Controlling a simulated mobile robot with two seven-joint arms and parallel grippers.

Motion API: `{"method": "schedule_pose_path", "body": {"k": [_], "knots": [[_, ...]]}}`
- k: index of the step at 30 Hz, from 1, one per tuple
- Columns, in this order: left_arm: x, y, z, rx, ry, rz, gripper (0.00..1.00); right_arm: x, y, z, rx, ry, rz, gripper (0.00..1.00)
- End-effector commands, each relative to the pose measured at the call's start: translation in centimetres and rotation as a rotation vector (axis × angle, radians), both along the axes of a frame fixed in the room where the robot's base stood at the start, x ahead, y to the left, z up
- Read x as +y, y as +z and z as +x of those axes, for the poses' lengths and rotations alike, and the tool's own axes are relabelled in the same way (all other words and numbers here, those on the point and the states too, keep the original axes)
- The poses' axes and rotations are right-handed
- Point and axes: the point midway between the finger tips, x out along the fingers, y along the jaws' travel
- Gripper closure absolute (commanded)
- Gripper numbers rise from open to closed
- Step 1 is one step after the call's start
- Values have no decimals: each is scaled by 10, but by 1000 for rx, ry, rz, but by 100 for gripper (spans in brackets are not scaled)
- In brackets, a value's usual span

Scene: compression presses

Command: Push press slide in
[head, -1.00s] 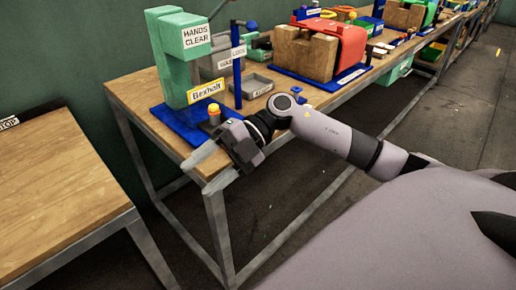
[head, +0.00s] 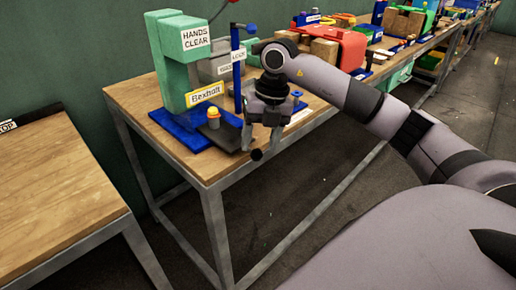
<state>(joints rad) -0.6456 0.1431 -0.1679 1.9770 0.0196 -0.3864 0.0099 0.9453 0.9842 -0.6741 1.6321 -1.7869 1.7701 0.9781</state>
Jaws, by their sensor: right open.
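A green press (head: 172,60) marked "HANDS CLEAR" stands on a blue base (head: 172,127) near the table's left end, with a yellow "Bexholt" label. A dark grey slide plate (head: 228,138) sticks out from the base on the right, toward the table's front edge. A black knob (head: 256,155) shows at its outer end. My right gripper (head: 261,145) points down at that end, open, its fingertips just above and to either side of the knob. Whether it touches the knob is unclear. The gripper hides part of the slide's right side. My left gripper is not in view.
A blue post (head: 238,65) with a label rises just behind the slide. A red press (head: 340,48) and other equipment fill the table beyond. A second wooden table (head: 55,190) is at left, with floor between.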

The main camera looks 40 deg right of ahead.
Motion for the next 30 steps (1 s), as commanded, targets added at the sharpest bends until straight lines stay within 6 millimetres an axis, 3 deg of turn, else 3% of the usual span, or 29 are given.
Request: {"method": "schedule_pose_path", "body": {"k": [6,15,16,21,30], "knots": [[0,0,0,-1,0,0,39,4,-23,2,0,1,1,42],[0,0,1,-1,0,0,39,5,-26,3,-1,2,2,42],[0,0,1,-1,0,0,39,5,-26,3,-1,2,2,48],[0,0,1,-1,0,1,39,5,-26,3,-2,2,2,100],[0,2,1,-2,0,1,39,5,-25,3,-1,-1,3,100]]}}
